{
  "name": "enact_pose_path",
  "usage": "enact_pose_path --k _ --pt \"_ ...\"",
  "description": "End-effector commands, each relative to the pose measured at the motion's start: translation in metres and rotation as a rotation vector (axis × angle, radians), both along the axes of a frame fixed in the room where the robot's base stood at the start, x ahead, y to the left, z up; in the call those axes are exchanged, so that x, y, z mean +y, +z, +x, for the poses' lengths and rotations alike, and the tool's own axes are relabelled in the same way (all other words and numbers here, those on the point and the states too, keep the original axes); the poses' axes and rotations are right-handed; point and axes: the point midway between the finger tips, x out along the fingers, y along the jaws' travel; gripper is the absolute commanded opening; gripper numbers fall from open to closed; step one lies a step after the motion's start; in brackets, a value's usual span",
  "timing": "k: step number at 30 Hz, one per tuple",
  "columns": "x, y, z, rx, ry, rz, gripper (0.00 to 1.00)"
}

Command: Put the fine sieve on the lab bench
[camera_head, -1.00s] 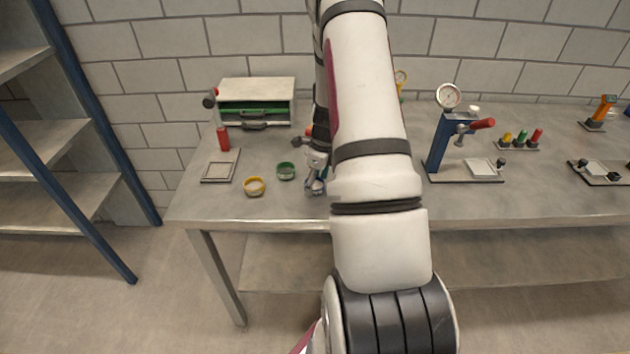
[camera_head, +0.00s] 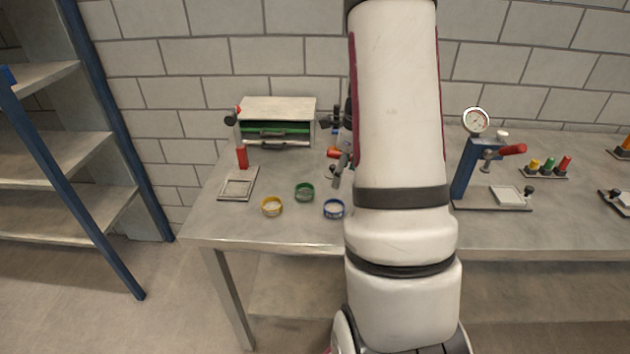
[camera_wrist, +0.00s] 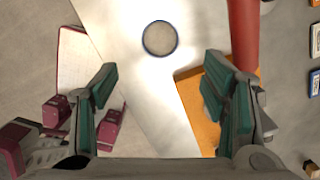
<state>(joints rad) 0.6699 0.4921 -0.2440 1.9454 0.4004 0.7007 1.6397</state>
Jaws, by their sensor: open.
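Three ring-shaped sieves stand on the lab bench (camera_head: 215,222): a yellow one (camera_head: 272,207), a green one (camera_head: 304,192) and a blue one (camera_head: 334,209). I cannot tell from any label which is the fine sieve. The blue one lies flat near the front edge, just left of my arm. A blue-rimmed sieve also shows in the wrist view (camera_wrist: 160,38), beyond my fingertips and apart from them. My gripper (camera_wrist: 160,90) is open, with nothing between its fingers. In the head view, it is partly hidden behind my arm, above and behind the blue sieve.
A cabinet with a green drawer front (camera_head: 277,122) stands at the back left. A stand with a square frame base (camera_head: 238,185) is left of the sieves. A blue press with a gauge (camera_head: 475,175) stands right of my arm. Blue-posted shelves (camera_head: 60,160) are at far left.

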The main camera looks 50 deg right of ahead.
Motion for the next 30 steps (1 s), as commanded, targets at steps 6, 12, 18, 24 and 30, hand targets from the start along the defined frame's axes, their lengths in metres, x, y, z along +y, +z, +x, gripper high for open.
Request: enact_pose_path --k 6,12,18,24,30 --pt "0.022 0.024 0.011 -0.027 0.137 -0.025 0.67" --pt "0.103 0.095 0.027 -0.106 0.631 -0.127 0.67" --pt "0.191 0.155 0.014 -0.174 1.194 -0.273 0.67" --pt "0.267 0.196 -0.024 -0.211 1.747 -0.454 0.67" --pt "0.32 0.218 -0.074 -0.206 2.261 -0.671 0.67"
